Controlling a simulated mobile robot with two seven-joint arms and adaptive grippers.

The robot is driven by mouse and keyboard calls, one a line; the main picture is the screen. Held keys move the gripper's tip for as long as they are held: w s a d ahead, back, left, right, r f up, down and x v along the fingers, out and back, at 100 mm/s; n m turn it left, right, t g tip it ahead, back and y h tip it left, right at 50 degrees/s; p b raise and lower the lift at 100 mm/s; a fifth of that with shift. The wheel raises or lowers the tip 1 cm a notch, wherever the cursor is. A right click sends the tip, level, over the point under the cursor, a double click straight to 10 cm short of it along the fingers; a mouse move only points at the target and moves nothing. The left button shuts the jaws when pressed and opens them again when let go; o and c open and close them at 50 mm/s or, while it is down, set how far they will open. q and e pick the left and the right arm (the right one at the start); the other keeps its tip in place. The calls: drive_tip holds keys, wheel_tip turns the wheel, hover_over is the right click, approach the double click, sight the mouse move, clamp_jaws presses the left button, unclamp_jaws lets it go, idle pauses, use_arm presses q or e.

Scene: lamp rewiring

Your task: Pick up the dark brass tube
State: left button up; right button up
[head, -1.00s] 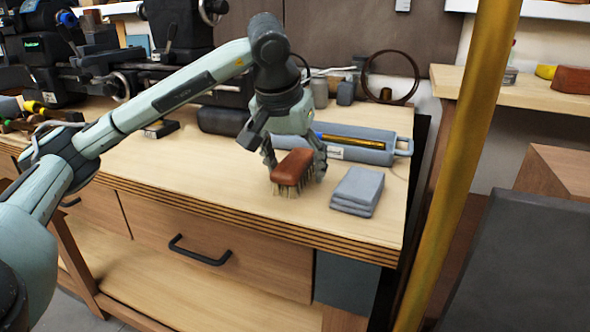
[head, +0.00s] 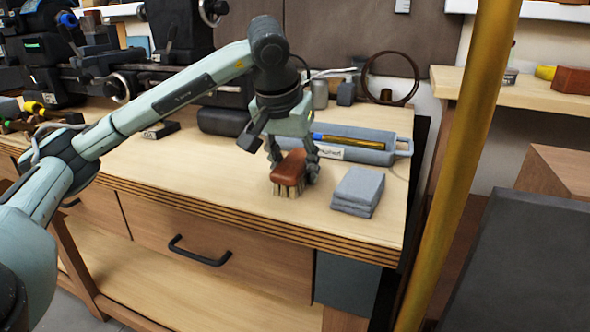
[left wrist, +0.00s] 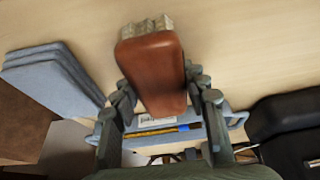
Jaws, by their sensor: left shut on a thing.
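My left gripper (head: 293,160) is shut on a brush with a reddish-brown back (head: 288,166) and pale bristles, at the worktop. In the left wrist view the brush (left wrist: 155,75) sits between the two fingers. A slim brass-coloured rod or tube (head: 352,142) with a blue part at its left lies in a blue-grey tray (head: 380,157) behind the brush; it also shows in the left wrist view (left wrist: 155,132). I cannot tell whether it is the dark brass tube. My right gripper is not in view.
Folded grey cloths (head: 357,190) lie right of the brush. A tall brass-coloured pole (head: 465,160) crosses the right foreground. A dark ring (head: 365,75) stands at the back. The worktop (head: 200,185) left of the brush is mostly clear.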

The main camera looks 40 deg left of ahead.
use_arm(q)
drive_tip(key=shift+f, duration=0.1)
drive_tip(key=shift+c, duration=1.4)
